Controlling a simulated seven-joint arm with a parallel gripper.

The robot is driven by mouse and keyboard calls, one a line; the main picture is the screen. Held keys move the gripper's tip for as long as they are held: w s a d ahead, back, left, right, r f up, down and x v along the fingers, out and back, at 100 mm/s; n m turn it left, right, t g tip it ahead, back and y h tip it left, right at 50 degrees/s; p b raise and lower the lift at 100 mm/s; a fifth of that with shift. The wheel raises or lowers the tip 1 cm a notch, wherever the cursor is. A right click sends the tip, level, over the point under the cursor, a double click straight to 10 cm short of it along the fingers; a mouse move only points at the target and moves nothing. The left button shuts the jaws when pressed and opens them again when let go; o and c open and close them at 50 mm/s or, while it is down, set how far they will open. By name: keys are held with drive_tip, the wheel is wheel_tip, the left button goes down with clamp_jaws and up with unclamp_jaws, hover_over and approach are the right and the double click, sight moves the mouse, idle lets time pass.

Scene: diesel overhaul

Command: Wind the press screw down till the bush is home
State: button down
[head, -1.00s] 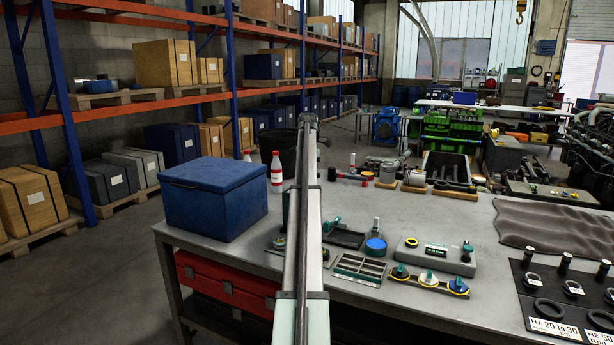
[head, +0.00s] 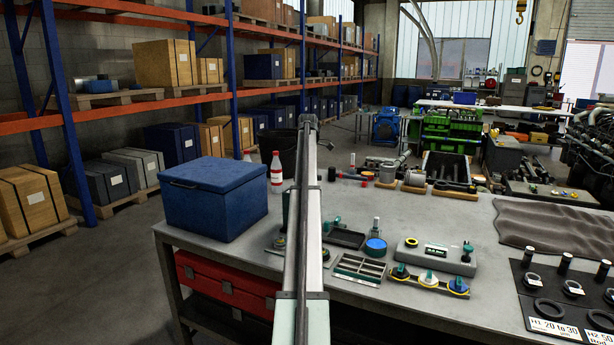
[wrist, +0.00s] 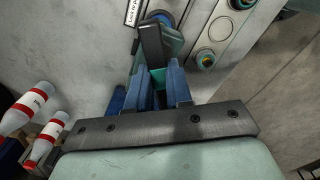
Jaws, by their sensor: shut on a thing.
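My gripper (wrist: 160,88) shows in the wrist view with its blue fingers close together. They are shut on a teal piece (wrist: 157,76) below an upright dark block (wrist: 151,43). This looks like part of the press screw's handle, but I cannot be sure. A teal body (wrist: 174,42) stands just behind it. The bush cannot be made out, so how deep it sits does not show. In the head view my arm runs up the middle and the gripper cannot be made out.
On the bench (head: 430,215) stand a blue box (head: 213,195), a red-and-white bottle (head: 276,172), a divided tray (head: 358,269) and a grey block with a display (head: 436,254). A dark mat with rings (head: 560,305) lies at the right.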

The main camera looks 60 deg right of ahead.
drive_tip(key=m, duration=0.4)
drive_tip(key=shift+f+m, duration=0.1)
drive_tip(key=shift+m, duration=0.3)
drive_tip(key=shift+m, duration=0.3)
drive_tip(key=m, duration=0.5)
drive_tip(key=shift+f, duration=0.15)
drive_tip(key=m, duration=0.5)
drive_tip(key=shift+f+m, duration=0.15)
drive_tip(key=shift+m, duration=0.15)
